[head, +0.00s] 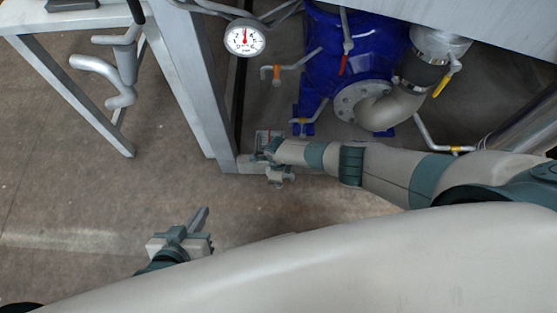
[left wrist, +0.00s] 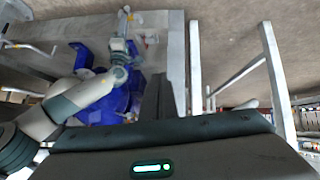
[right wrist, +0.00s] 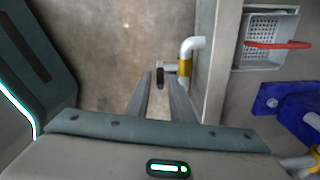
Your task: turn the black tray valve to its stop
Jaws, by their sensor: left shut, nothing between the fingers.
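The black valve handle (right wrist: 160,78) shows in the right wrist view, at the end of a short stub from a pale pipe with a yellow collar (right wrist: 184,67). My right gripper (right wrist: 160,88) is open, and the handle appears between its fingertips with gaps on both sides. I cannot tell how far beyond the tips it is. In the head view my right gripper (head: 273,165) is low beside the frame's foot, and the handle cannot be made out there. My left gripper (head: 200,217) is shut and empty over the floor, lower left of the right one.
A grey tray (right wrist: 285,20) with a grid and a red handle (right wrist: 277,45) lies right of the pipe. A blue vessel (head: 330,55) with a flanged pipe and several coloured-handled valves stands behind my right arm. A gauge (head: 244,38) hangs near the frame leg (head: 190,85).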

